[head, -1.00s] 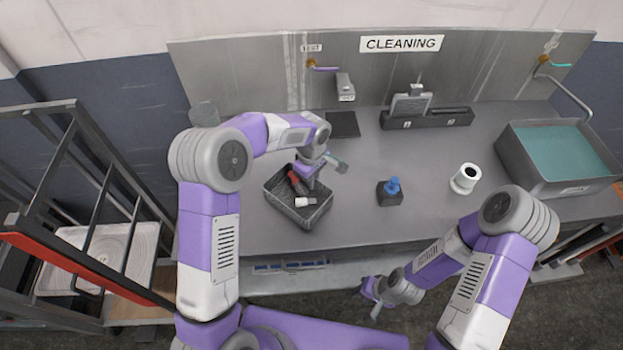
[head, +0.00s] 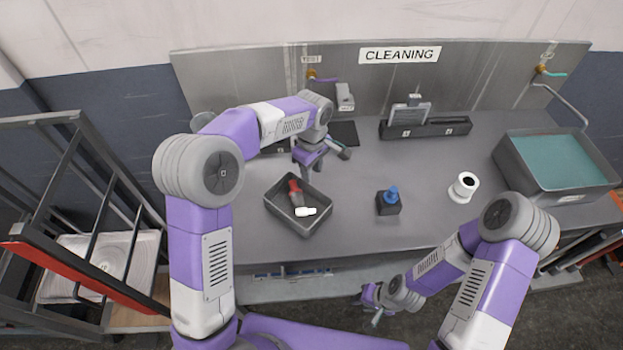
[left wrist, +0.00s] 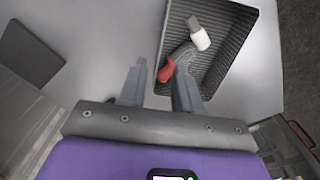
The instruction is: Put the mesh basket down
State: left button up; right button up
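The dark mesh basket (head: 318,213) rests flat on the grey counter, left of centre, and also shows in the left wrist view (left wrist: 228,67). In it lie a red and grey item (head: 295,191) and a white piece (head: 306,211); in the left wrist view they appear joined. My left gripper (head: 308,172) is just behind the basket's back rim, with its fingers spread and nothing between them (left wrist: 160,82). One finger overlaps the basket's edge in the wrist view; contact cannot be told. My right gripper (head: 372,303) hangs low in front of the counter, its opening unclear.
A dark block with a blue top (head: 388,203) and a white roll (head: 463,187) stand right of the basket. A water-filled sink (head: 560,165) is at far right. A dark flat pad (head: 344,133) lies behind. A rack (head: 75,215) stands at left.

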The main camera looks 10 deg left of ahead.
pick_arm(q)
jog(key=shift+r, duration=1.45)
